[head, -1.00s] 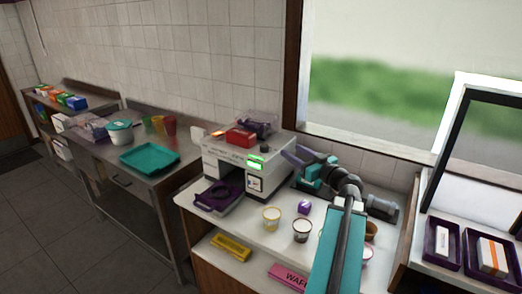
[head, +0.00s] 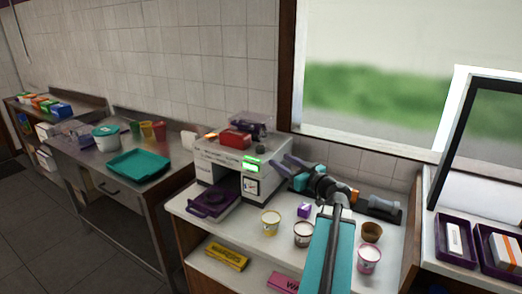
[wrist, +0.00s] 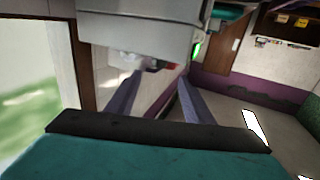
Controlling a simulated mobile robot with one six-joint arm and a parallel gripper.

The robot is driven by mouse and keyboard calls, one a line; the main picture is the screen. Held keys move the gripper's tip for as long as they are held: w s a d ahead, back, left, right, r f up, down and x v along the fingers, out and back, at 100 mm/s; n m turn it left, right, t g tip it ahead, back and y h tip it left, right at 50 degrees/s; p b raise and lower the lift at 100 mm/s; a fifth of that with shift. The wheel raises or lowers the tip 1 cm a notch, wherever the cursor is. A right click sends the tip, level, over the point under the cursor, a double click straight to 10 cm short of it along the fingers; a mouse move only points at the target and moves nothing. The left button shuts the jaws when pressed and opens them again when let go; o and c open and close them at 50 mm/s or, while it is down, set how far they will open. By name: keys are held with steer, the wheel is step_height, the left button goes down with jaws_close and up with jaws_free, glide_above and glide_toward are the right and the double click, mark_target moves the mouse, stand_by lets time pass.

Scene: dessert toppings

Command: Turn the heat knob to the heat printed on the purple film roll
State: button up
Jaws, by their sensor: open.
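The white sealing machine (head: 217,158) stands on the counter with a lit green display (head: 252,160) and a small dark-marked square panel (head: 251,187) on its front. A dark round part (head: 262,150), perhaps the heat knob, is at its upper right; I cannot be sure. A purple roll (head: 247,124) sits on top at the back; any print on it is too small to read. My gripper (head: 279,161) is open and empty just right of the machine's front corner. In the wrist view both fingers (wrist: 161,78) are spread with nothing between them.
A purple tray (head: 210,203) juts from the machine's front. A red block (head: 235,139) sits on the machine. A teal tray (head: 138,165) lies on the left table.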

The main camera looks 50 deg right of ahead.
mark_target(264, 149)
steer(key=shift+w, duration=0.1)
steer(key=w+p, duration=0.1)
steer(key=w, duration=0.2)
steer(key=w+d+p, duration=0.1)
steer(key=w+p, duration=0.1)
steer(key=w, duration=0.2)
steer(key=w+p, duration=0.2)
steer(key=w, duration=0.2)
steer(key=shift+w+d+r, duration=0.1)
steer(key=shift+w+d, duration=0.15)
steer(key=shift+d, duration=0.15)
steer(key=shift+w+p, duration=0.4)
steer(key=shift+w, duration=0.55)
steer(key=c, duration=1)
steer(key=shift+d, duration=0.1)
steer(key=shift+c, duration=0.2)
steer(key=shift+f+b, duration=0.2)
steer(key=shift+b, duration=0.25)
